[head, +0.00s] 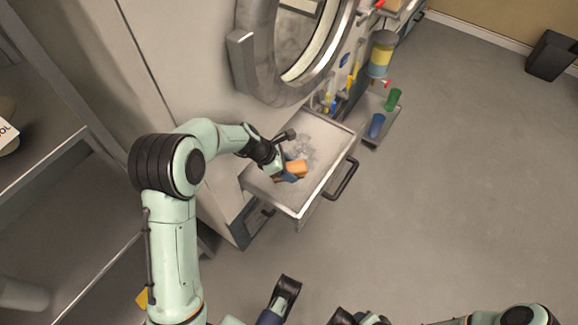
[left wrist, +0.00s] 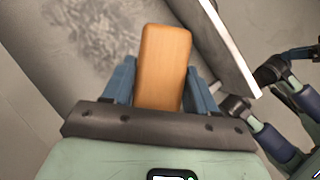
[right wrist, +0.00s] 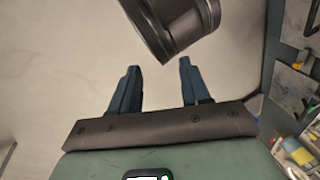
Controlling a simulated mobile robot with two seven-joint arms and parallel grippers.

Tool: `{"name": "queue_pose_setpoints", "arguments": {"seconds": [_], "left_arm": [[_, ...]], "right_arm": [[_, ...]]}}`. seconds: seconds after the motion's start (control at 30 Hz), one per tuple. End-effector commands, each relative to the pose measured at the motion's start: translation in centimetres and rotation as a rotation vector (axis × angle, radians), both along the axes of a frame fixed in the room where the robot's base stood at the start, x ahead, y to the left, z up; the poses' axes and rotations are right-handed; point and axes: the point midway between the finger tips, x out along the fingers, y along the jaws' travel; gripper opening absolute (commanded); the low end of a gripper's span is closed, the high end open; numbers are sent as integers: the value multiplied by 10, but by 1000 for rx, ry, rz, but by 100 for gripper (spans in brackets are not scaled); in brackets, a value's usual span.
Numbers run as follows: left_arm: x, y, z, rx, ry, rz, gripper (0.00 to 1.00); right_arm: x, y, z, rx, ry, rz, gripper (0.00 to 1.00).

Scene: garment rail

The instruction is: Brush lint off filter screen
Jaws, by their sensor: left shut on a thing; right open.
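The filter screen (head: 275,189) is a pale flat panel in a pulled-out drawer below the round machine door. Grey lint (head: 304,146) lies on its far part, and the lint (left wrist: 85,35) also shows in the left wrist view. My left gripper (head: 285,172) is over the screen, shut on an orange-brown brush (head: 297,168). In the left wrist view the brush (left wrist: 162,65) sits between the blue fingers; its bristles are hidden. I cannot tell whether it touches the screen. My right gripper (right wrist: 155,88) is open and empty, away from the drawer.
The drawer has a dark handle (head: 342,180) at its front. A side shelf holds a blue cup (head: 376,125) and a green cup (head: 392,99). A yellow-banded container (head: 381,54) stands behind them. A dark bin (head: 551,55) is far right. The floor at right is clear.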

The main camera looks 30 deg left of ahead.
Motion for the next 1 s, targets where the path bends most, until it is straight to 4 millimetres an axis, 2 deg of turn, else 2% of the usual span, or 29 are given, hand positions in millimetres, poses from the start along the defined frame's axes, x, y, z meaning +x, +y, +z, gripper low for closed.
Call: {"name": "queue_pose_setpoints", "arguments": {"seconds": [0.27,0.6,1.0], "left_arm": [[1,0,-21,0,0,-1,33],[1,0,-45,0,0,-1,33],[0,0,-46,0,-1,-2,33]], "right_arm": [[26,-13,-21,-34,-66,-27,46],[15,-25,-55,-51,-18,-45,46],[14,-27,-58,-55,-12,-48,46]]}}
